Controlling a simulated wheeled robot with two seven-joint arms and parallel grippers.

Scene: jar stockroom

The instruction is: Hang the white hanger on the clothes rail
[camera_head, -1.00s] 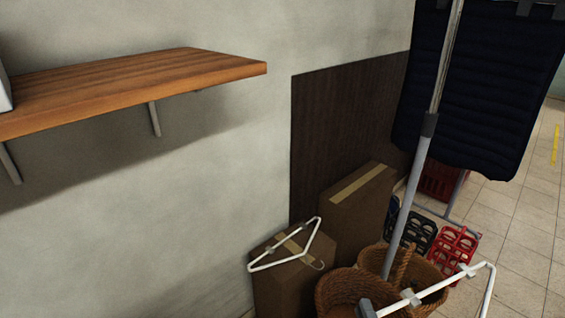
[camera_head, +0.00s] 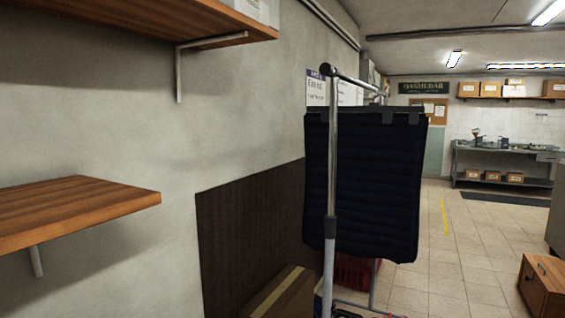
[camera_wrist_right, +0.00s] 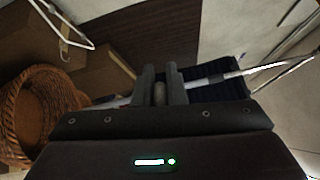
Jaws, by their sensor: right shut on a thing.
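My right gripper (camera_wrist_right: 161,78) is shut in the right wrist view, with a small pale part between its fingers. Neither gripper shows in the head view.
Wooden shelves (camera_head: 75,208) stick out from the wall on the left. A wooden crate (camera_head: 545,290) is at the lower right. The tiled floor (camera_head: 460,250) right of the rail is mostly clear.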

